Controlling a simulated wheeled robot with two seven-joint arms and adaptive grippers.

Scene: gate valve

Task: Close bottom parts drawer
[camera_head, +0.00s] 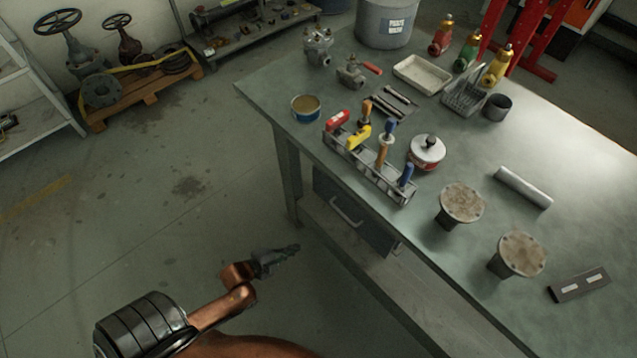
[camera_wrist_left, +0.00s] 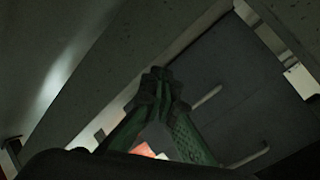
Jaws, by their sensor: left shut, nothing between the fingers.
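A dark grey drawer unit (camera_head: 375,232) hangs under the near side of the workbench. One pale bar handle (camera_head: 345,212) shows on it in the head view. The left wrist view shows a dark panel (camera_wrist_left: 240,85) with two pale handles, one near the middle (camera_wrist_left: 207,97) and one lower down (camera_wrist_left: 248,158). I cannot tell how far either drawer stands out. My left gripper (camera_head: 294,248) is shut and empty, low in front of the bench and left of the drawer unit. Its fingertips (camera_wrist_left: 160,74) meet in the left wrist view, apart from the handles. My right gripper is not in view.
The workbench top (camera_head: 590,190) carries a tool rack (camera_head: 365,165), two rusty flanges (camera_head: 461,203) and a white-lidded can (camera_head: 427,150). A lower shelf (camera_head: 335,238) runs beneath the bench.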

